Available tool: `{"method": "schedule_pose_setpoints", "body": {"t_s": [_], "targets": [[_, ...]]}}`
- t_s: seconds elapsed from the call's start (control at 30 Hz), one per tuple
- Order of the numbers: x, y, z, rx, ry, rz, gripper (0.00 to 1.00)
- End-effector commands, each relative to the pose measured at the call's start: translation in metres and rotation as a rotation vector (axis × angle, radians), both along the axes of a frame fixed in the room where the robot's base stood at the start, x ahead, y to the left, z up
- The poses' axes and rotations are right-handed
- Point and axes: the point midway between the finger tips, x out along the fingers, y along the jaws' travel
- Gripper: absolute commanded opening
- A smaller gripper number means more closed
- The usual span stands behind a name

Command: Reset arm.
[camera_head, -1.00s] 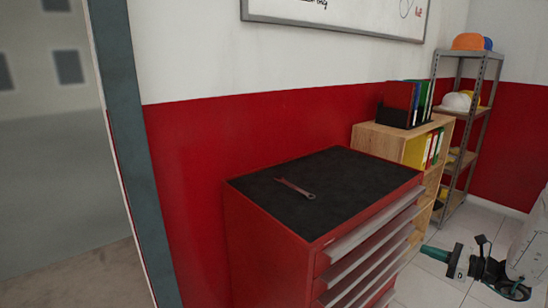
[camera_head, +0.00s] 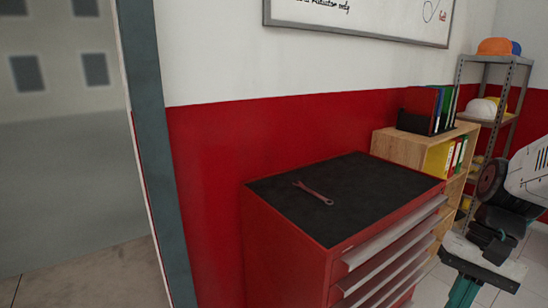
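My gripper (camera_head: 466,287) is at the lower right of the head view, at the end of my arm. It is in front of and to the right of the red tool cabinet, apart from it. Its green part points down toward the bottom edge of the picture. Its fingertips are not clearly seen, so I cannot tell whether it is open or shut. No object shows in it. My white and dark arm links (camera_head: 500,205) rise above it at the right edge, and part of the arm is outside the picture.
A red tool cabinet (camera_head: 292,243) stands against the wall, with a wrench (camera_head: 312,193) on its black top. Behind it are a wooden shelf (camera_head: 400,148) with binders and a metal rack (camera_head: 485,60) with helmets. A grey door frame (camera_head: 150,130) is at left.

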Motion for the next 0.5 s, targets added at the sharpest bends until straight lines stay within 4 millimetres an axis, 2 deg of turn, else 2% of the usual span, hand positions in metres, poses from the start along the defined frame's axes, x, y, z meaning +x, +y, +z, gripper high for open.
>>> {"method": "schedule_pose_setpoints", "body": {"t_s": [0.2,0.33,0.5], "targets": [[-0.042,0.011,0.029,-0.209,-0.163,0.263,0.0],[-0.059,0.018,0.044,-0.29,-0.262,0.367,0.0],[-0.07,0.032,0.06,-0.315,-0.371,0.435,0.0]]}}
